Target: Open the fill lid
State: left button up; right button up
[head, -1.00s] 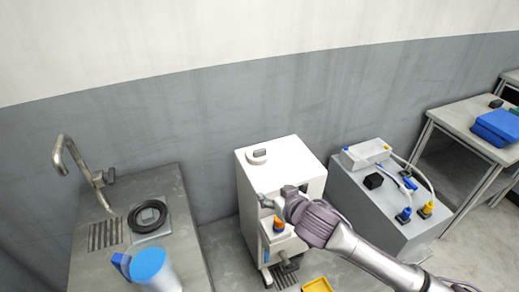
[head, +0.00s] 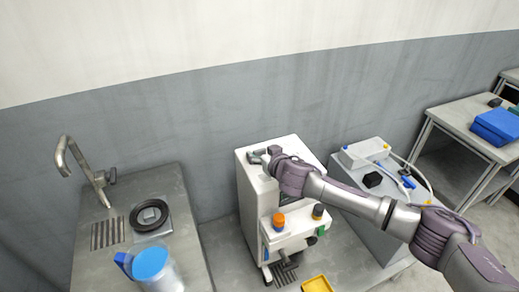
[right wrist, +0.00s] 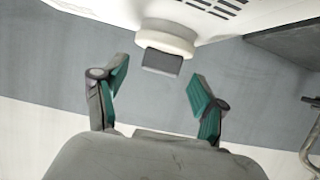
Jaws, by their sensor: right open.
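The white machine (head: 250,180) stands in the middle of the head view. Its fill lid (head: 254,157) is a round white cap with a grey tab, on the machine's top, and looks closed. My right gripper (head: 267,156) is over the top, close to the lid, and partly hides it. In the right wrist view the lid (right wrist: 168,36) and its grey tab (right wrist: 160,62) are just beyond the open, green-padded fingers of the gripper (right wrist: 154,92). The tab lines up between the fingers, with nothing held. My left gripper is not in view.
Orange (head: 278,221) and dark (head: 318,211) knobs are on the machine's front. A yellow tray (head: 317,284) lies below. A bench with a blue-topped jug (head: 150,264) is at left; a grey unit with hoses (head: 365,152) is at right.

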jog(key=shift+x, duration=1.5)
jog(key=shift+r, duration=0.1)
grip_shut()
